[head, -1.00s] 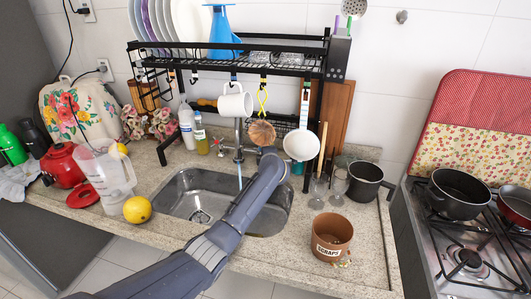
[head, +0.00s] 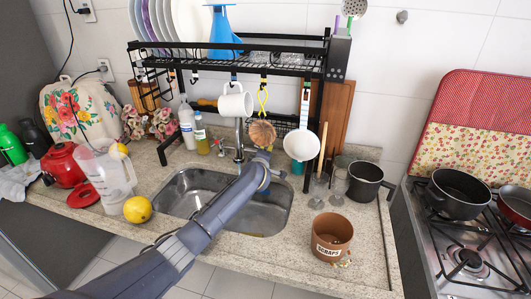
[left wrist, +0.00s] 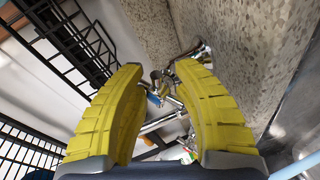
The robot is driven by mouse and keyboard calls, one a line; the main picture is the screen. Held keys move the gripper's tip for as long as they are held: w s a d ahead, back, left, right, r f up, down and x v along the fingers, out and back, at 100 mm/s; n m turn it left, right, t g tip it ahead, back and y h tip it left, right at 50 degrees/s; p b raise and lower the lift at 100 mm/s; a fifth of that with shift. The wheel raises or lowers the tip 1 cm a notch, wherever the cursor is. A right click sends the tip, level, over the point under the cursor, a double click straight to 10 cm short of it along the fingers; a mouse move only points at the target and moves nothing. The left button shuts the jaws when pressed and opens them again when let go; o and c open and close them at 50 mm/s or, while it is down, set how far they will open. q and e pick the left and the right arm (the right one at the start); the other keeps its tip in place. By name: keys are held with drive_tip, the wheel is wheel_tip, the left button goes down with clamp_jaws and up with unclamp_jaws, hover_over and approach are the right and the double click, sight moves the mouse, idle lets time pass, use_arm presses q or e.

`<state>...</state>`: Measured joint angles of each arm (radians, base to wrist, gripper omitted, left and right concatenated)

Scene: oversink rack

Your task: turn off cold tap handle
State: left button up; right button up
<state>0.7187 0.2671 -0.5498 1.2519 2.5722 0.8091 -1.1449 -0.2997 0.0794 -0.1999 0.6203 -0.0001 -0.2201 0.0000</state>
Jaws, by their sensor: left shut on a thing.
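The sink tap (head: 239,140) stands behind the steel sink basin (head: 182,191), with a red-marked handle (head: 219,146) on its left. My left gripper (head: 264,157) is at the tap's right side and hides the cold handle in the head view. In the left wrist view, the yellow fingers of my left gripper (left wrist: 161,80) stand on either side of the metal tap parts. The blue-marked cold tap handle (left wrist: 154,98) shows between them, and the fingers are shut on it. Exact contact is hard to see. My right gripper is not in view.
The black rack (head: 285,68) spans above the sink. A hanging white mug (head: 235,104), brush (head: 262,133) and white pan (head: 301,145) are close to my left gripper. Glasses (head: 339,188) and a brown scraps pot (head: 331,238) stand right of the basin.

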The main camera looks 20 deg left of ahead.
use_arm(q)
drive_tip(key=shift+s+a+f+m, duration=0.2)
drive_tip(key=shift+a+f+m, duration=0.2)
drive_tip(key=shift+f, duration=0.3)
drive_tip(key=o, duration=1.1)
drive_tip(key=shift+c, duration=0.2)
drive_tip(key=shift+o, duration=1.4)
drive_tip(key=shift+w+r, duration=0.1)
drive_tip(key=shift+r, duration=0.05)
drive_tip(key=shift+d+r, duration=0.15)
drive_tip(key=v, duration=1.2)
drive_tip(key=shift+o, duration=0.5)
